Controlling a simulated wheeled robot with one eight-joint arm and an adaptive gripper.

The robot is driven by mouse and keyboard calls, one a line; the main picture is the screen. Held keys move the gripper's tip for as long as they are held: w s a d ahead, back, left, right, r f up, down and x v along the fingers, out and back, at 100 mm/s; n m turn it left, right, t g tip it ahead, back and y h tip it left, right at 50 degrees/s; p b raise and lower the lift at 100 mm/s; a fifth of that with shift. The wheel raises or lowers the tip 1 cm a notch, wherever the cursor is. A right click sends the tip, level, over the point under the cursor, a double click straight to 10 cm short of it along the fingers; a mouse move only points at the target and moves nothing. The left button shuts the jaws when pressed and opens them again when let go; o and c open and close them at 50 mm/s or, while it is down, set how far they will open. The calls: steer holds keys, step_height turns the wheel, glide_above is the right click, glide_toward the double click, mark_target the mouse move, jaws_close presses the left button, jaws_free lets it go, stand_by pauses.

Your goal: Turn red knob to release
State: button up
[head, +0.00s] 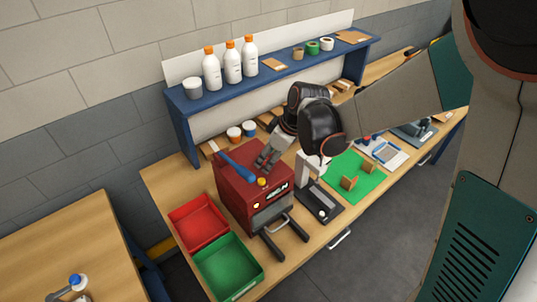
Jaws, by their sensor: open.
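The red machine (229,187) stands on the workbench, with a dark front and two dark rails sticking out low. A blue lever (237,167) lies across its top and a small yellow button (262,182) sits near its front top edge. I cannot pick out a red knob on it for certain. My gripper (265,167) is open and points down over the machine's top, just right of the blue lever. Whether it touches anything is too small to tell.
A red bin (184,212) and a green bin (255,279) stand left of the machine. A small black-and-white press (315,195) and a green mat (369,187) lie to its right. A blue shelf (185,106) with white bottles stands behind.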

steer(key=shift+w+a+f, duration=0.1)
steer(key=shift+a+f, duration=0.1)
steer(key=shift+f, duration=0.2)
steer(key=c, duration=1.1)
